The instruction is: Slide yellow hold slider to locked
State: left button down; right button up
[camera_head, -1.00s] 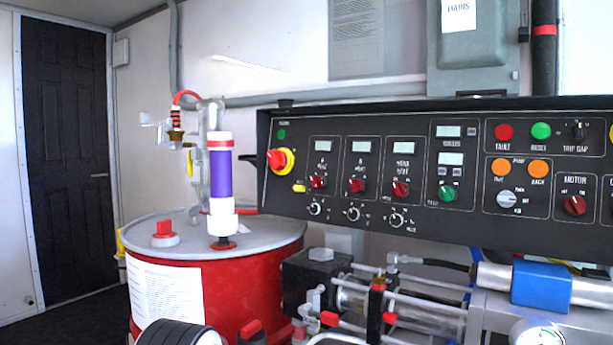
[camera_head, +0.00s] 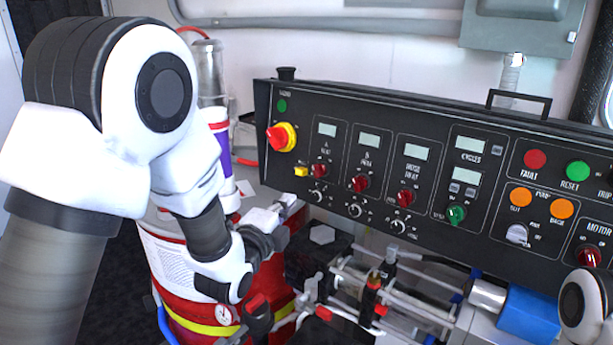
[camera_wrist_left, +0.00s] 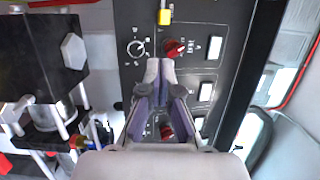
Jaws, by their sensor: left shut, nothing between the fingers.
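The yellow hold slider (camera_head: 301,171) is a small block at the left end of the black control panel (camera_head: 336,232), under the red and yellow rotary switch (camera_head: 282,137). It also shows at the top of the left wrist view (camera_wrist_left: 165,17). My left gripper (camera_head: 289,203) is shut and empty, below and slightly left of the slider. In the left wrist view its closed fingertips (camera_wrist_left: 160,66) point toward the panel, apart from the slider in the picture. The slider's markings are too small to read. My right gripper is not in view.
Red knobs (camera_head: 361,183) and small selector knobs (camera_head: 355,210) sit close to the right of the slider. A red drum (camera_head: 185,285) stands behind my left arm. Pipes and valves (camera_head: 372,285) crowd the space below the panel.

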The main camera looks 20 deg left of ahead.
aim_at(301, 171)
pick_arm(q)
jog(key=shift+w, duration=0.1)
jog(key=w+p, duration=0.1)
jog(key=w, duration=0.2)
jog(key=w+p, duration=0.1)
jog(key=w, duration=0.2)
jog(key=w+d+p, duration=0.1)
jog(key=w, duration=0.3)
jog(key=shift+f, duration=0.1)
jog(key=shift+s, duration=0.1)
